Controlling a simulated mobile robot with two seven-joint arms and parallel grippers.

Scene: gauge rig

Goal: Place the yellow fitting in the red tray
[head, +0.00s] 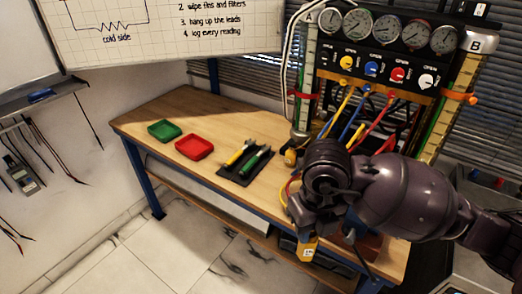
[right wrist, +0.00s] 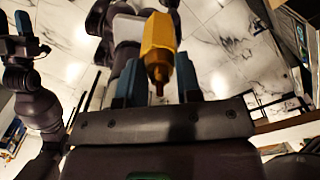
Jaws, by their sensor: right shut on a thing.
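The yellow fitting (head: 308,249) hangs below my right gripper (head: 303,232) in the head view, beyond the bench's front edge. In the right wrist view the yellow fitting (right wrist: 157,40) sits between the blue fingers of my right gripper (right wrist: 156,82), which is shut on it. Its narrow brown end points toward the wrist. The red tray (head: 194,147) lies on the bench, left of my right gripper, and looks empty. What seems to be my left gripper (right wrist: 24,32) shows at the left of the right wrist view; its jaw opening is unclear. It is absent from the head view.
A green tray (head: 164,131) lies left of the red tray. A black mat (head: 233,172) with yellow- and green-handled tools lies to its right. The gauge panel (head: 375,65) with coloured hoses stands at the back right. Bare bench top (head: 185,107) lies behind the trays.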

